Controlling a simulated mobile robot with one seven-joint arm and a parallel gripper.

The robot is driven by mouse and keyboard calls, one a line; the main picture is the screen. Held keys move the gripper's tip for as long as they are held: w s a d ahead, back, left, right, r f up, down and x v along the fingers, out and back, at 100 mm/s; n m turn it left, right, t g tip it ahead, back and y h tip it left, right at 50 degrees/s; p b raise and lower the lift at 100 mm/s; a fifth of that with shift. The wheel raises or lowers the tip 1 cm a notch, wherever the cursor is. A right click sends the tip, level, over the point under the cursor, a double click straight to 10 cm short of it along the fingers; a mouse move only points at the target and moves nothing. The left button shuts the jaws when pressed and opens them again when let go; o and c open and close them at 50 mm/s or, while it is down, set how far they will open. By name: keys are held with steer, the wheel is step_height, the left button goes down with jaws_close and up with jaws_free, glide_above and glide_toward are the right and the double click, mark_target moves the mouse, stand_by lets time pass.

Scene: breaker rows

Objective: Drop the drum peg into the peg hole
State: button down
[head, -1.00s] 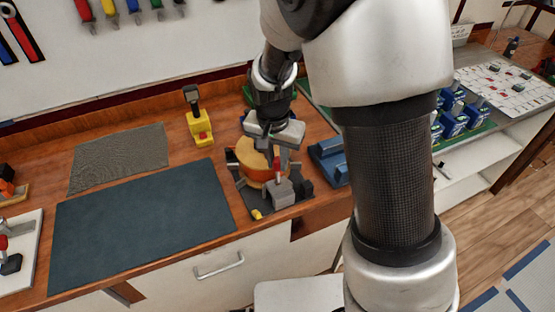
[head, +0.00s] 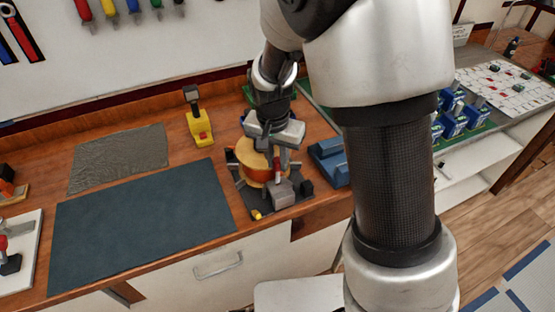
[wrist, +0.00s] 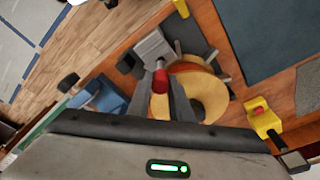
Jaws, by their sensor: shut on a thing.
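My gripper (wrist: 170,95) points down over a dark fixture plate (head: 245,200) and is shut on the red drum peg (wrist: 160,82). The peg also shows in the head view (head: 278,173), at the front of the orange and yellow drum (head: 254,165). In the wrist view the drum (wrist: 208,95) lies just right of the fingers. A grey block (head: 283,193) stands right by the peg's lower end; it also shows in the wrist view (wrist: 152,48). The peg hole cannot be made out, and I cannot tell whether the peg's end is in it.
A blue block (head: 330,160) stands close to the right of the fixture. A yellow stand (head: 199,128) is behind to the left. A dark mat (head: 140,220) and a grey textured mat (head: 118,158) lie flat on the left of the wooden bench.

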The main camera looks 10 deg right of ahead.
steer(key=shift+f+b, duration=0.55)
steer(key=shift+f, duration=0.15)
steer(key=c, duration=1.5)
jaws_free()
steer(key=r, duration=0.5)
steer(key=s+r, duration=0.1)
steer(key=r, duration=0.5)
steer(key=s+a+r, duration=0.1)
steer(key=r, duration=0.5)
steer(key=shift+s+a+r+p, duration=0.1)
steer(key=shift+s+r+p, duration=0.1)
steer(key=shift+p, duration=0.15)
steer(key=s+d+r+n+t, duration=0.1)
steer(key=s+d+r, duration=0.1)
steer(key=s, duration=0.3)
steer(key=s+d+r+n+t, duration=0.1)
steer(key=s+d+r+n, duration=0.1)
steer(key=s+d, duration=0.2)
steer(key=s+d+r+n+t+p, duration=0.1)
steer(key=s+d+r+n+t, duration=0.1)
steer(key=s, duration=0.5)
steer(key=shift+s+d+y, duration=0.4)
steer(key=shift+d, duration=0.4)
